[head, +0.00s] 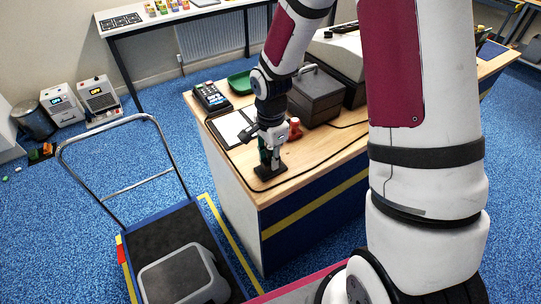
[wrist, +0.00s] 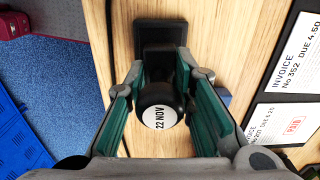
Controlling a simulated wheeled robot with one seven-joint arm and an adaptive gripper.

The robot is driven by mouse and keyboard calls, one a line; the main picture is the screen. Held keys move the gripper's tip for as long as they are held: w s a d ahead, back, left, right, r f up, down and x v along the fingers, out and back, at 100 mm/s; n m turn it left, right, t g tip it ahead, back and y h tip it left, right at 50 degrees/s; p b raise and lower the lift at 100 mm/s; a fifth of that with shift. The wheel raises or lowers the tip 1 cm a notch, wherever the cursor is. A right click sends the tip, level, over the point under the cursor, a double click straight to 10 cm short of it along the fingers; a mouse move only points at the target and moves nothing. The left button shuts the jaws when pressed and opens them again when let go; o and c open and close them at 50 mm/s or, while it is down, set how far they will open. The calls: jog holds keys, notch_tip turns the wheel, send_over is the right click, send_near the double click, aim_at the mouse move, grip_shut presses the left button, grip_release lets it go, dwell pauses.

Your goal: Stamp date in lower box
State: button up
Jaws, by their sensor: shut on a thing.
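A date stamp with a round black knob and a white "22 NOV" label (wrist: 158,117) sits between the fingers of my gripper (wrist: 163,72), which is shut on it. A black block (wrist: 148,37) lies beneath the stamp; I cannot tell whether it is the stamp's foot or a separate base. In the head view my gripper (head: 270,150) is low over the desk's near corner, above the black block (head: 268,170).
The wooden desk (head: 325,150) also holds a card terminal (head: 211,97), a green tray (head: 240,82), a dark box (head: 316,98) and a small red object (head: 294,129). A black cable runs along the desk edge. A trolley (head: 150,225) stands at the left.

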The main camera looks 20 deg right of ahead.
jog(key=shift+f, duration=0.55)
dwell(1.8)
jog(key=shift+r+p, duration=1.25)
jog(key=shift+r, duration=2.3)
